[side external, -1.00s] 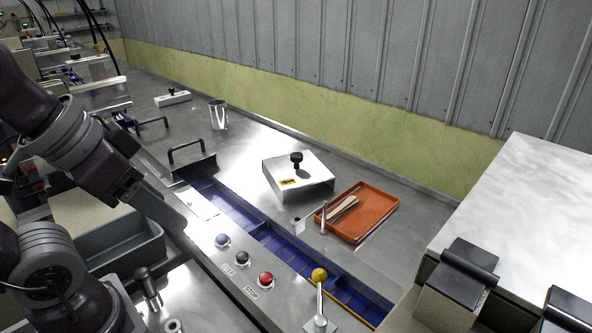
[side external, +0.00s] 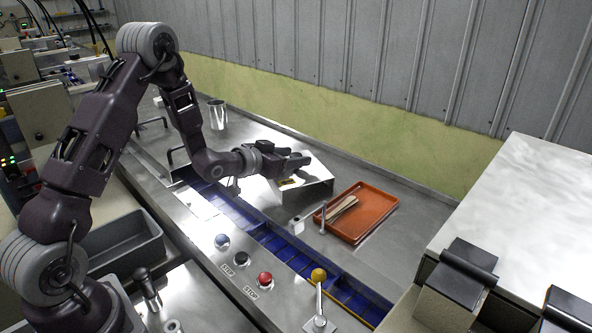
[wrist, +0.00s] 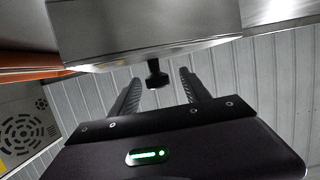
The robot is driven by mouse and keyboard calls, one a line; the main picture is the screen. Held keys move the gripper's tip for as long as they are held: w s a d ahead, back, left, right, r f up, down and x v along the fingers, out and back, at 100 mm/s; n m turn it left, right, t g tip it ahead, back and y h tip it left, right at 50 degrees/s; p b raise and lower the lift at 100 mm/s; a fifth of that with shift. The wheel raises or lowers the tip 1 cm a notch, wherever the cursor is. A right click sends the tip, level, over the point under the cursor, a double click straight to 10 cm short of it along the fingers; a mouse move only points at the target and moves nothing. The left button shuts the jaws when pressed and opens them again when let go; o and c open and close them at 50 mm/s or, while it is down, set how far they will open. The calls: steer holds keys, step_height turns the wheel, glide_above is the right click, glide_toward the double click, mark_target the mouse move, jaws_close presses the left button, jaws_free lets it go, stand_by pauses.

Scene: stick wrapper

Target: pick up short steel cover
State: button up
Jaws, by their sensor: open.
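The short steel cover (side external: 318,183) is a bent sheet-metal hood on the steel counter, left of the orange tray. My gripper (side external: 297,157) is over its top at the height of the knob, and my wrist hides part of the cover. In the wrist view, the cover (wrist: 145,30) fills the top, with its black knob (wrist: 156,76) pointing away from it. The knob appears in the gap between the tips of my open fingers (wrist: 160,80). I cannot tell whether either finger touches it.
The orange tray (side external: 378,222) with wooden sticks lies right of the cover. A blue conveyor channel (side external: 265,238) runs in front, with a small steel post (side external: 323,218) beside it. A metal cup (side external: 217,114) stands behind my arm. Buttons (side external: 265,279) line the front panel.

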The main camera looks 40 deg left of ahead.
mark_target(300, 154)
steer(key=x, duration=0.4)
steer(key=shift+w+d+r, duration=0.1)
steer(key=shift+d+r, duration=0.05)
jaws_close()
steer(key=shift+r, duration=0.1)
stand_by(1.0)
